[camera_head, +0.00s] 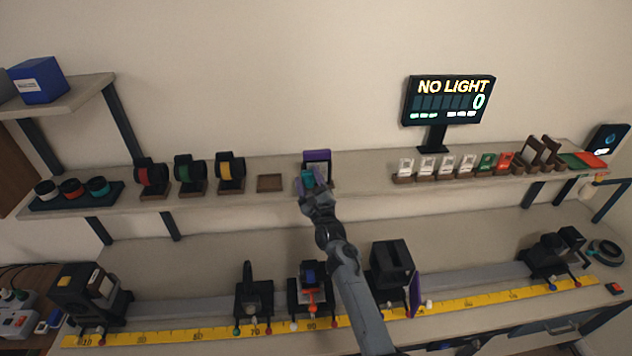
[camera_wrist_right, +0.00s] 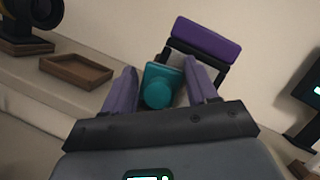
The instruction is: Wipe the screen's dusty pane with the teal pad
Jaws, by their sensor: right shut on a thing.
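My right gripper (camera_head: 308,187) reaches up to the shelf and is shut on the teal pad (camera_head: 308,177). In the right wrist view, the teal pad (camera_wrist_right: 160,84) with its round knob sits between the two purple-grey fingers of the gripper (camera_wrist_right: 161,82). Just beyond it stands a small screen with a purple top bar (camera_wrist_right: 206,40) and dark frame; in the head view its purple top (camera_head: 317,155) rises above the pad. A pale strip of pane shows behind the pad; the rest is hidden. I cannot tell whether pad and pane touch. My left gripper is not in view.
An empty wooden tray (camera_head: 270,183) lies left of the screen, beyond it a yellow-ringed holder (camera_head: 230,168). A row of small cards (camera_head: 447,164) stands to the right. A display (camera_head: 448,101) reads "NO LIGHT". Below, black units stand along the bench rail (camera_head: 470,279).

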